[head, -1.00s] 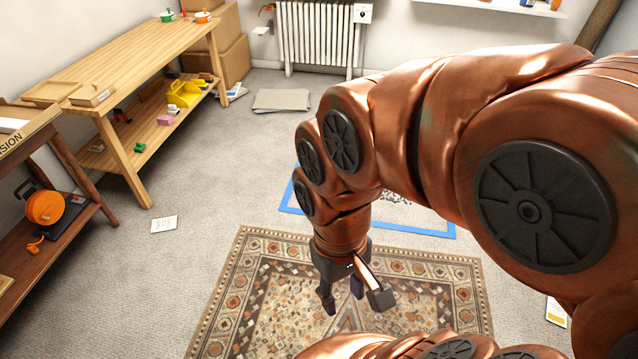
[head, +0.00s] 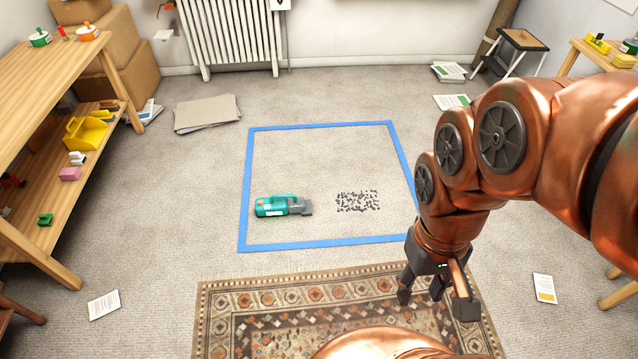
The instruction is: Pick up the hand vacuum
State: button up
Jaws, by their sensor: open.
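The hand vacuum (head: 277,206) is teal with a grey nozzle and a small orange part. It lies on its side on the grey carpet, inside the lower left of a blue tape square (head: 244,190), with its nozzle pointing right. My gripper (head: 436,293) is open and empty, pointing down over the patterned rug, to the right of and nearer than the vacuum. It is well apart from the vacuum. Nothing hides the vacuum.
Dark debris (head: 358,201) is scattered right of the vacuum. A wooden shelf table (head: 50,110) stands at left, a radiator (head: 230,40) at the back, and a small stool (head: 522,42) at back right. Flat cardboard (head: 207,113) lies behind the square.

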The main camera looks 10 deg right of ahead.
aim_at(277, 205)
jog(key=z, duration=0.1)
jog(key=i, duration=0.95)
jog(key=u, duration=1)
jog(key=i, duration=0.75)
jog(key=u, duration=0.9)
